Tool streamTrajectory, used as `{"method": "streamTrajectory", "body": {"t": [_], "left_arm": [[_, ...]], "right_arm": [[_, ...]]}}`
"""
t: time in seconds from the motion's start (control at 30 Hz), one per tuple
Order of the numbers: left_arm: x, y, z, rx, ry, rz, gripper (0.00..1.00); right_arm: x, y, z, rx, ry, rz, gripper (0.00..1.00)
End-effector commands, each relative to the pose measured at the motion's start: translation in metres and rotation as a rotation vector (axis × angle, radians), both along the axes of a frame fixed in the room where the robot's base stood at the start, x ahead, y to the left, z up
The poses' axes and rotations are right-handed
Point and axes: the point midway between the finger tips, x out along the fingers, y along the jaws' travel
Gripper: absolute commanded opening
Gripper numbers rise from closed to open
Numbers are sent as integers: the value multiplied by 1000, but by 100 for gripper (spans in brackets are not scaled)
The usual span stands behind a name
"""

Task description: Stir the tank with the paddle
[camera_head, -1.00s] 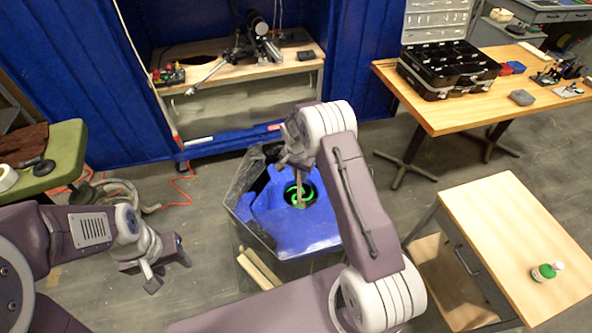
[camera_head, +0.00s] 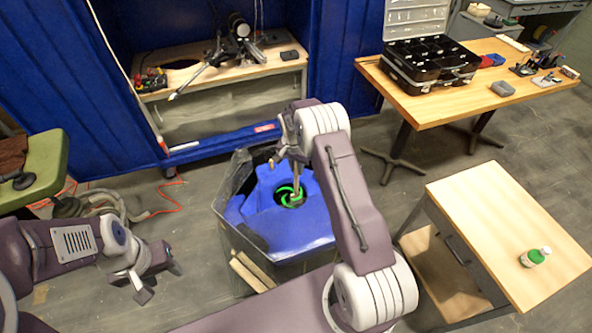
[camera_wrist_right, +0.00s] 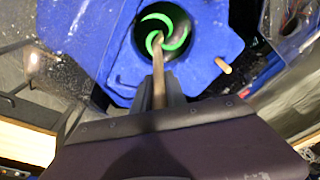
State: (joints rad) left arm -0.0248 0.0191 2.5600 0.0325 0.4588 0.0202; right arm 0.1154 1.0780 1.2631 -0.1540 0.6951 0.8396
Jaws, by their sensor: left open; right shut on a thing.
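The tank (camera_head: 260,255) is a dark, clear-sided bin with a blue body (camera_head: 300,228) inside and a round dark opening. A green swirl-shaped piece (camera_head: 280,196) sits in that opening, and it also shows in the right wrist view (camera_wrist_right: 175,38). My right gripper (camera_head: 290,161) is above the opening, shut on the paddle (camera_head: 296,184), a thin tan shaft. The paddle points down into the opening, and in the right wrist view (camera_wrist_right: 158,70) its far end meets the middle of the green swirl. My left gripper (camera_head: 162,284) is open and empty, left of the tank above the floor.
A small wooden table (camera_head: 480,215) with a green-and-white bottle (camera_head: 535,257) stands at right. A workbench (camera_head: 430,105) holds a black case (camera_head: 430,62). A blue-curtained shelf (camera_head: 225,78) is behind the tank. A green seat (camera_head: 40,160) is at left.

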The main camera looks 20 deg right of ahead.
Motion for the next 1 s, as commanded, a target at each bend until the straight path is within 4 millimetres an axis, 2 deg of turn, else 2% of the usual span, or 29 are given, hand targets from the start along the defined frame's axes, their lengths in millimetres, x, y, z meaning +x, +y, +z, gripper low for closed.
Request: {"method": "streamTrajectory", "body": {"t": [0.17, 0.43, 0.63, 0.83, 1.0], "left_arm": [[0, 0, -1, 0, 0, 0, 46], [0, 0, -13, 0, 0, 0, 46], [0, 0, -12, 0, 0, 0, 46], [0, 0, -13, 0, 0, 0, 46], [0, 0, -11, 0, 0, 0, 46]], "right_arm": [[1, 0, 0, 0, -1, 0, 0], [23, 12, -2, 1, -2, -1, 0], [23, 15, 0, 0, 0, 0, 0], [25, 36, 0, 0, 0, 2, 0], [22, 40, 2, -1, -1, 0, 0]]}}
